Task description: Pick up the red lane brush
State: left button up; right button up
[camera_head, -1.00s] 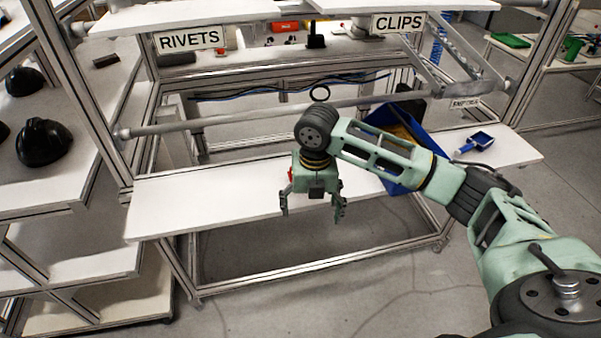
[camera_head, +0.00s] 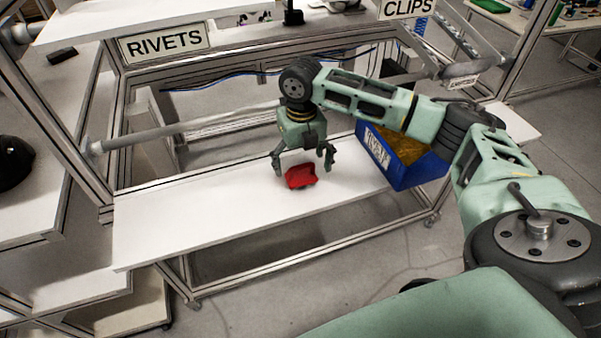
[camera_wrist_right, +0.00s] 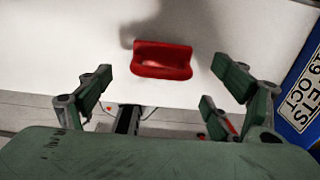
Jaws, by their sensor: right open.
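The red lane brush (camera_head: 301,176) lies on the white lower shelf (camera_head: 180,222). It also shows in the right wrist view (camera_wrist_right: 162,60), on the white surface ahead of and between the fingers. My right gripper (camera_head: 303,165) is open and empty, just above and behind the brush, with its fingers pointing down. In the right wrist view the open fingers (camera_wrist_right: 170,90) stand wide apart on either side of the brush, not touching it. My left gripper is not in view.
A blue bin (camera_head: 418,172) with yellowish contents stands on the shelf just right of the gripper. A RIVETS sign (camera_head: 164,43) and a CLIPS sign (camera_head: 407,8) hang on the rack above. The shelf left of the brush is clear.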

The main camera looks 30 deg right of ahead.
aim_at(301, 165)
notch_tip(301, 165, down, 4)
jog(key=shift+d+r+p, duration=0.1)
jog(key=shift+r+p, duration=0.05)
jog(key=shift+p, duration=0.5)
jog(key=shift+f, duration=0.25)
jog(key=shift+c, duration=0.4)
jog(key=c, duration=1.3)
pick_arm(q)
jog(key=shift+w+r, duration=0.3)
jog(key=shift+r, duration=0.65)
pick_arm(e)
jog(key=shift+c, duration=0.2)
jog(key=shift+w+r, duration=0.1)
